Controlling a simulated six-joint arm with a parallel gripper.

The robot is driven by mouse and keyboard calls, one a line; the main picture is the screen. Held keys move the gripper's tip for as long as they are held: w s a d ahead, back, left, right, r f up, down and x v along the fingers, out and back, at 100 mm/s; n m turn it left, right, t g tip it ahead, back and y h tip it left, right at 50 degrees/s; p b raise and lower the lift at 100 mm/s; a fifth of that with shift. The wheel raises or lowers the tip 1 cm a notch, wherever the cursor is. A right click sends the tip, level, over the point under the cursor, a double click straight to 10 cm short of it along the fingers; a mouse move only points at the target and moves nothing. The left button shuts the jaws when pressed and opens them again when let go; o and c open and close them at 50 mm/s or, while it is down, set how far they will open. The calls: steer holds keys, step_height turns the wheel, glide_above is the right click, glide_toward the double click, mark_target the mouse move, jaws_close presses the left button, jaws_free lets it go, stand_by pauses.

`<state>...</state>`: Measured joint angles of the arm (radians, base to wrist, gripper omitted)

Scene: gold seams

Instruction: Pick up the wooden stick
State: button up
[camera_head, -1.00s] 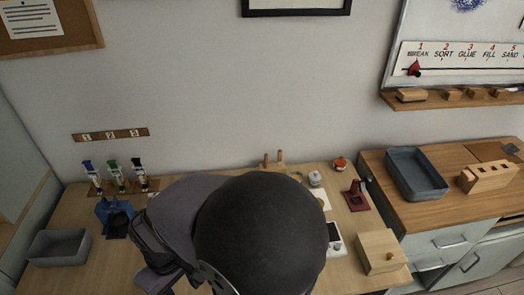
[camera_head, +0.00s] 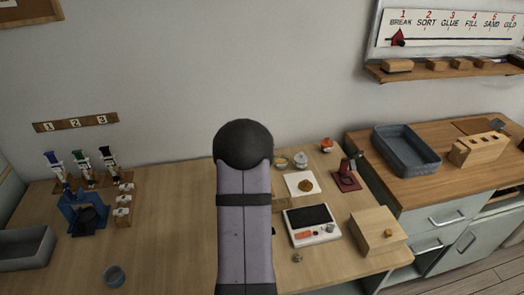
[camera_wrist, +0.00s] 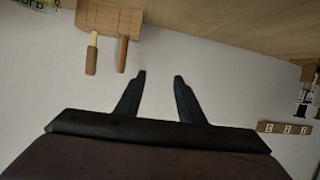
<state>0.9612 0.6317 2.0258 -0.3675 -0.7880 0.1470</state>
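Two wooden sticks stand in a wooden block (camera_wrist: 110,18) in the wrist view, which shows the scene upside down. The left stick (camera_wrist: 91,55) is paler along its shaft with a browner end. The right stick (camera_wrist: 122,54) is plain brown. I cannot tell which one the task means. My gripper (camera_wrist: 159,77) is open and empty, with its two dark fingers apart against the wall, to the right of the sticks in the picture and not touching them. In the head view my arm hides the sticks, the block and the gripper.
A white scale (camera_head: 311,226), a wooden box (camera_head: 377,230), a red stand (camera_head: 346,178) and small jars crowd the table's right side. The table between is mostly clear.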

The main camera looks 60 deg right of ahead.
steer(key=s+d+m+t+h+b, duration=0.15)
steer(key=s+d+h, duration=0.25)
steer(key=s+d, duration=0.45)
steer(key=shift+f+p+x, duration=0.2)
steer(key=shift+p+x, duration=0.25)
steer(key=shift+x, duration=1.55)
steer(key=shift+f+p+x, duration=0.2)
steer(key=shift+p+x, duration=0.25)
steer(key=shift+x, duration=1.6)
steer(key=shift+s, duration=0.15)
steer(key=shift+c, duration=0.7)
steer(key=shift+d, duration=0.1)
jaws_close()
